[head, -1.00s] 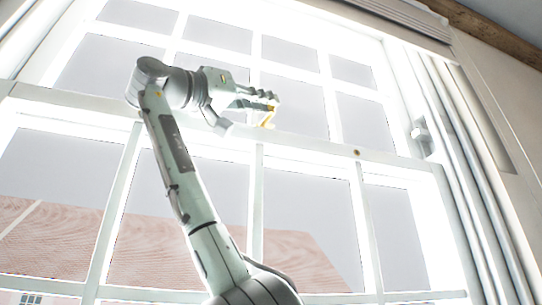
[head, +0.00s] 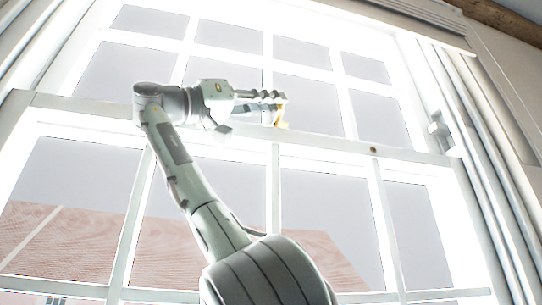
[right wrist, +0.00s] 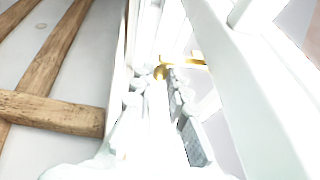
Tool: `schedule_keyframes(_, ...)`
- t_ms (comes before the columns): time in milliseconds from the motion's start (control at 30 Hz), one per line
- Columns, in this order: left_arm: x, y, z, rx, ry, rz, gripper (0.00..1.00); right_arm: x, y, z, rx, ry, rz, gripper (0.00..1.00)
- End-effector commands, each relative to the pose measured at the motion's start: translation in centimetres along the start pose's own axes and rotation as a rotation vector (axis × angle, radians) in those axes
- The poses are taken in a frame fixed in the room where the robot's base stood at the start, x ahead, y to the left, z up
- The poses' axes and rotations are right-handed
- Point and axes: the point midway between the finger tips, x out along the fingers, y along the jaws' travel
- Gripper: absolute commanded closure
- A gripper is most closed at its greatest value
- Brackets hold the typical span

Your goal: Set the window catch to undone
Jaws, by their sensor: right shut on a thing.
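The window catch (head: 281,117) is a small brass-yellow piece on the meeting rail of the white sash window. In the head view it shows just under and beside the fingertips of my right gripper (head: 277,99). In the right wrist view, the brass catch (right wrist: 192,62) has a bar running to the right and a rounded part between the fingertips of my right gripper (right wrist: 162,80). The right gripper is shut on the catch. The fingers hide part of it, and glare blurs its exact angle. My left gripper is out of view.
The meeting rail (head: 330,145) runs across the window, with a small brass spot (head: 373,149) farther right. White bars divide the panes. Wooden beams (right wrist: 50,110) show in the right wrist view.

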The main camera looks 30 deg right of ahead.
Motion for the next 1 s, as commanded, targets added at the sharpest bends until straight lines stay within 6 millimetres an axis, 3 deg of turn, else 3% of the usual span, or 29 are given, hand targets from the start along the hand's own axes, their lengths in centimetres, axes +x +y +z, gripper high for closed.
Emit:
schedule_keyframes(67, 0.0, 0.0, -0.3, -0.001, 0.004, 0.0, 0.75, -0.1, 0.0, 0.0, -0.001, 0.0, 0.0, 1.0)
schedule_keyframes(100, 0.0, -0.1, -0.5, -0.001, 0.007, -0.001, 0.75, -0.1, 0.0, 0.0, -0.001, 0.0, 0.0, 0.8)
schedule_keyframes(233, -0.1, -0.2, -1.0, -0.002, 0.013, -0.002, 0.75, -0.1, 0.0, 0.0, -0.001, 0.0, 0.0, 0.65)
schedule_keyframes(433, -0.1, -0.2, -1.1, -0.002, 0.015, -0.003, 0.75, 0.0, 0.0, 0.0, 0.0, 0.0, -0.001, 0.65)
schedule_keyframes(567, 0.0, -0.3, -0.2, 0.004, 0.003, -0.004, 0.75, -0.3, 0.0, 0.0, 0.0, 0.0, -0.002, 0.65)
schedule_keyframes(1000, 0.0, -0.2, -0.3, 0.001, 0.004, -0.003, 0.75, -6.7, 0.0, 0.0, -0.001, 0.001, -0.002, 0.65)
